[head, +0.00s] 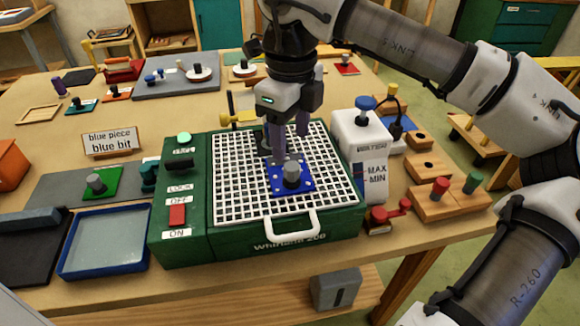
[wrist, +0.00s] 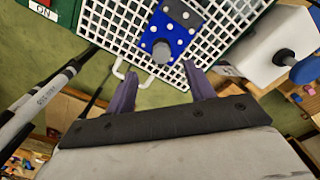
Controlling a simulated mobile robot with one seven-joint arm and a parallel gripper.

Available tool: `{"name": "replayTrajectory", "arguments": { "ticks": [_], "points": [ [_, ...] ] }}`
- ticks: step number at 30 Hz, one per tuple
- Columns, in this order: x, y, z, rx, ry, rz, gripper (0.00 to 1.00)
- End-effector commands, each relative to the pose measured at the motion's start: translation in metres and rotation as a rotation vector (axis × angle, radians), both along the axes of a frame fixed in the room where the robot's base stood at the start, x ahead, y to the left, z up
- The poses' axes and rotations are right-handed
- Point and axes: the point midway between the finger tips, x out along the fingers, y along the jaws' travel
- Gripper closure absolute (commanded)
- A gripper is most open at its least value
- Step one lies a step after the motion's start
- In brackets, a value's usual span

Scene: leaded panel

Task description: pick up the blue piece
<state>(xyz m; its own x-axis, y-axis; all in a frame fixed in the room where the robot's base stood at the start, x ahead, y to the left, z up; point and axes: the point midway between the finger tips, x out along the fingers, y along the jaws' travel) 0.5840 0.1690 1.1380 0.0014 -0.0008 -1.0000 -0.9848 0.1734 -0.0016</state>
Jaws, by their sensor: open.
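The blue piece (head: 280,184) is a flat blue plate with white dots and a grey knob (head: 291,173) standing on it. It lies on the white grid top (head: 235,165) of the green machine, right of the grid's middle. In the wrist view the blue piece (wrist: 166,40) shows at the top, with its grey knob toward me. My gripper (head: 290,140) is above the grid, just behind the knob in the head view. Its two purple fingers are apart with nothing between them in the wrist view (wrist: 162,90). I cannot tell the exact height of the fingertips.
A white tank (head: 358,150) with a blue cap stands close right of the grid. A white handle (head: 293,226) sticks out at the grid's front. A blue tray (head: 105,243) and a green piece (head: 97,183) lie left. A sign (head: 110,141) reads "blue piece blue bit".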

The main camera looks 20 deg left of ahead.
Motion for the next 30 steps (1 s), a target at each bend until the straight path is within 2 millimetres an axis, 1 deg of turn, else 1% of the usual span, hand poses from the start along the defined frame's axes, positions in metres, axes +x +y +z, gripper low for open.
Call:
{"name": "replayTrajectory", "arguments": {
  "ticks": [1,3,11,16,19,22,27,28,30],
  "points": [
    [0.0,0.0,-0.008,-0.002,0.002,0.0,0.46],
    [0.0,0.0,-0.017,0.0,0.002,0.0,0.46],
    [0.0,0.0,-0.036,0.0,0.002,0.002,0.46],
    [0.0,0.001,-0.063,0.001,0.005,0.001,0.46],
    [0.0,0.001,-0.075,0.001,0.003,0.001,0.46],
    [0.001,0.001,-0.08,0.002,0.0,0.001,0.46],
    [0.001,0.001,-0.081,0.001,0.0,0.001,0.46],
    [0.001,0.001,-0.081,0.001,0.0,0.001,0.48],
    [0.001,0.001,-0.081,0.001,0.0,0.001,0.57]
  ]
}}
